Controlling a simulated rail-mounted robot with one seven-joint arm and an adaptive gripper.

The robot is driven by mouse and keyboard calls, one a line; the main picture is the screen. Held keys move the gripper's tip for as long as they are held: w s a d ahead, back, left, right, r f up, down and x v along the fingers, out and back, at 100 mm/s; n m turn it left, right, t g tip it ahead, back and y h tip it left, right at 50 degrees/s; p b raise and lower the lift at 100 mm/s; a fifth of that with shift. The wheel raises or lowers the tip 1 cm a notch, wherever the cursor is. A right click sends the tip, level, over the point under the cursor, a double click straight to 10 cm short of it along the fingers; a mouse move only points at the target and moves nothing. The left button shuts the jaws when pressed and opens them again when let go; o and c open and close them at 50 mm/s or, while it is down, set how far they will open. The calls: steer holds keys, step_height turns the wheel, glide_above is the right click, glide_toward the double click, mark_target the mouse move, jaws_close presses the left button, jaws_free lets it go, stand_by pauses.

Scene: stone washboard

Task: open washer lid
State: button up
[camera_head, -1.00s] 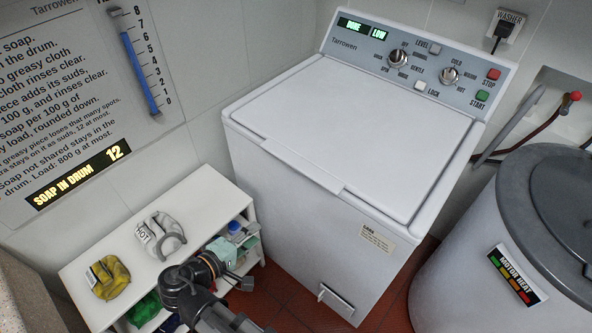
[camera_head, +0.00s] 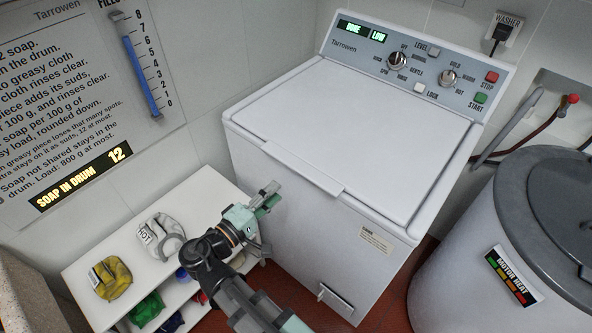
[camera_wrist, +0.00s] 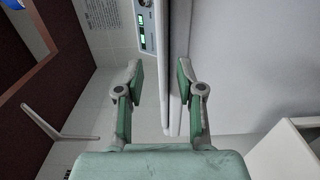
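The white washer (camera_head: 300,225) stands in the middle of the head view with its flat lid (camera_head: 360,125) shut. A raised lip (camera_head: 300,167) runs along part of the lid's front edge. My gripper (camera_head: 268,195) is in front of the washer's left front, a little below and left of the lip. In the wrist view my gripper (camera_wrist: 160,78) has its two fingers apart with nothing held. The washer's top edge (camera_wrist: 178,90) appears sideways beyond the gap between the fingers. Contact with the washer cannot be made out.
A white shelf (camera_head: 105,240) at lower left holds a yellow cloth (camera_head: 110,278) and a grey-white bundle (camera_head: 160,237) on top. A grey-lidded drum (camera_head: 460,240) stands close on the right. The control panel (camera_head: 415,65) rises behind the lid. Space above the lid is clear.

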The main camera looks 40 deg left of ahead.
mark_target(297, 172)
steer(key=w+p, duration=0.1)
steer(key=w, duration=0.8)
steer(key=shift+w+p, duration=0.2)
steer(key=shift+p, duration=0.1)
jaws_close()
